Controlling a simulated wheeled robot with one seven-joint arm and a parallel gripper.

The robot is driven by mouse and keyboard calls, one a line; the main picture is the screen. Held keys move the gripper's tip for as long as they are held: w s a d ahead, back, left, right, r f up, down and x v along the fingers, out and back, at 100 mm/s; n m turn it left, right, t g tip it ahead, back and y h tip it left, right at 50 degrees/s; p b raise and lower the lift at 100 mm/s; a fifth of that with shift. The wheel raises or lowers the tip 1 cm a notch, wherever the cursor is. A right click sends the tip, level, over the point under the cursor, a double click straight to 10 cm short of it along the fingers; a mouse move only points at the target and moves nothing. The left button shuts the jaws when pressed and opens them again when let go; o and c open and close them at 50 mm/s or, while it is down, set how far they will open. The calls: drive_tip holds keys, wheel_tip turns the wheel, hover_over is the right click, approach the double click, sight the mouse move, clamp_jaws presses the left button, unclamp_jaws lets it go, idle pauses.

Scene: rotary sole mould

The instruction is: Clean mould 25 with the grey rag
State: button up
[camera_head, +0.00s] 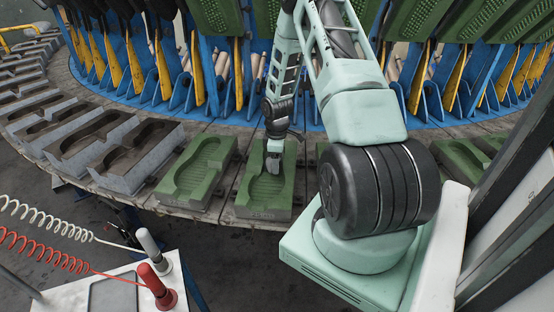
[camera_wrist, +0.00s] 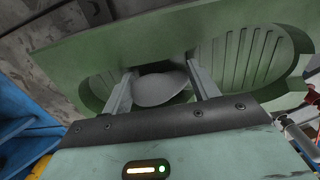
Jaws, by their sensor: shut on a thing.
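A green sole mould (camera_head: 250,201) sits on the round carousel, with a ribbed, sole-shaped cavity facing up. A marking on its front face is too small to read surely. My gripper (camera_head: 273,166) points down into the far part of this cavity. In the wrist view my gripper (camera_wrist: 162,90) is shut on the grey rag (camera_wrist: 160,90), a rounded grey bundle between the two fingers. The rag is at the cavity of the green mould (camera_wrist: 235,35); I cannot tell whether it touches the floor. In the head view the rag is not clearly seen.
Another green mould (camera_head: 196,172) stands just left, then several grey moulds (camera_head: 108,150). More green moulds (camera_head: 466,158) are at right, partly behind my arm. Raised green lids (camera_head: 213,30) stand behind. A small table (camera_head: 90,298) with white and red coiled-hose tools is at front left.

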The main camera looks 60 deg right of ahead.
sight(269, 196)
drive_tip(key=shift+s+a, duration=0.5)
drive_tip(key=shift+a, duration=0.5)
drive_tip(key=shift+s+a, duration=0.55)
drive_tip(key=shift+a, duration=0.5)
drive_tip(key=shift+s+a, duration=0.5)
drive_tip(key=shift+a, duration=0.5)
drive_tip(key=shift+a, duration=0.1)
drive_tip(key=shift+s+a+b, duration=0.3)
drive_tip(key=shift+s+a, duration=0.1)
drive_tip(key=shift+a, duration=0.6)
drive_tip(key=shift+s+a+b, duration=0.25)
drive_tip(key=shift+s+a, duration=0.15)
drive_tip(key=shift+a, duration=0.6)
drive_tip(key=shift+s+a+b, duration=0.3)
drive_tip(key=shift+s+a, duration=0.1)
drive_tip(key=shift+a, duration=0.6)
wheel_tip(269, 196, up, 9)
drive_tip(key=p, duration=0.7)
drive_tip(key=shift+p, duration=0.35)
drive_tip(key=shift+w, duration=0.1)
